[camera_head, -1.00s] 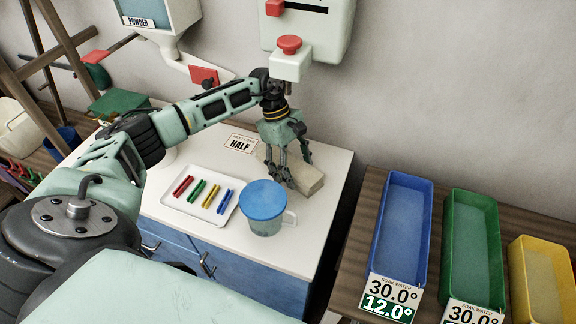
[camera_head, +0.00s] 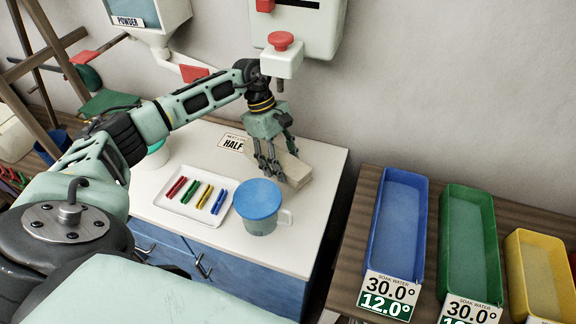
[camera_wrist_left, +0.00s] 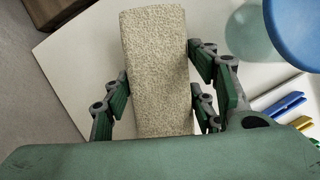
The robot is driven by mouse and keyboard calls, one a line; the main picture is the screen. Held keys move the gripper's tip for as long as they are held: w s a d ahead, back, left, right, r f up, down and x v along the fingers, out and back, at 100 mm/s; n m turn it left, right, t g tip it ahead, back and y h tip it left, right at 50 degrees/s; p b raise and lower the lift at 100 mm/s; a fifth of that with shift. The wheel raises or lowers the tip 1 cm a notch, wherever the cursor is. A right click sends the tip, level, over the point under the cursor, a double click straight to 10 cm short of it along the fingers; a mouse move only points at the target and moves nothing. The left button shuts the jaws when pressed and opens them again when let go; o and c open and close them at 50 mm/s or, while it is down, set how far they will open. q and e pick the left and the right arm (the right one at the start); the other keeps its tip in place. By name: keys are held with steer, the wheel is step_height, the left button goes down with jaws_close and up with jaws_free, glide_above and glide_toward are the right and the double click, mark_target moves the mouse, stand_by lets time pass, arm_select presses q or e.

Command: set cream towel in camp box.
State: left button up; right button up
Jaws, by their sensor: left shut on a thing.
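The cream towel (camera_head: 299,172), a long pale folded block, is at the back right of the white counter, beside the lidded jug. My left gripper (camera_head: 272,172) is shut on the towel, its fingers pointing down around it. In the left wrist view the towel (camera_wrist_left: 155,45) lies lengthwise between the fingers of the left gripper (camera_wrist_left: 162,105), its far end sticking out. I cannot tell whether the towel's underside touches the counter. I do not see a camp box that I can identify. My right gripper is not in view.
A blue-lidded jug (camera_head: 258,201) stands close in front of the towel. A white tray (camera_head: 176,212) with coloured pegs is left of it. A dispenser with a red knob (camera_head: 281,41) hangs above the gripper. Blue (camera_head: 421,200), green (camera_head: 447,215) and yellow (camera_head: 513,270) troughs stand right.

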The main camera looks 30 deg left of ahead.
arm_select(q)
steer(key=s+a+r+b, duration=0.3)
steer(key=s+a+r, duration=0.3)
steer(key=a, duration=0.4)
steer(key=shift+s+r, duration=0.25)
steer(key=shift+s, duration=0.4)
